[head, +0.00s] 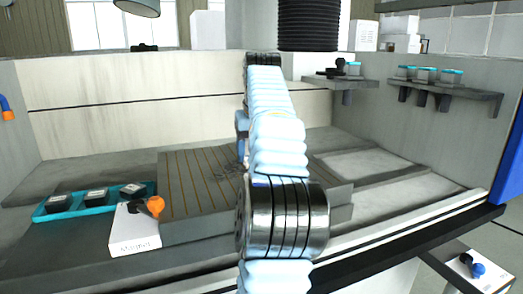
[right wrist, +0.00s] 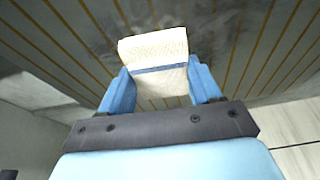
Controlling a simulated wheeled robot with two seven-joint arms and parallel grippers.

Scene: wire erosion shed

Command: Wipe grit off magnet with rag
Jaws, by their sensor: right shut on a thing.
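The magnet appears to be the grey plate with thin yellow-brown lines (head: 195,185) in the middle of the machine bed. Dark specks of grit (head: 232,168) show on it beside my right arm. The lined plate also fills much of the right wrist view (right wrist: 60,45), with dark smudges. My right gripper (right wrist: 160,85) is shut on the rag (right wrist: 155,50), a cream cloth with a blue stripe, in front of the plate. I cannot tell whether the rag touches it. In the head view my right arm hides the rag. My left gripper is in neither view.
A teal tray (head: 45,216) with dark, white-topped items lies left of the plate. A black ribbed column (head: 308,25) hangs above. Shelves (head: 440,90) with blue-lidded jars are at right.

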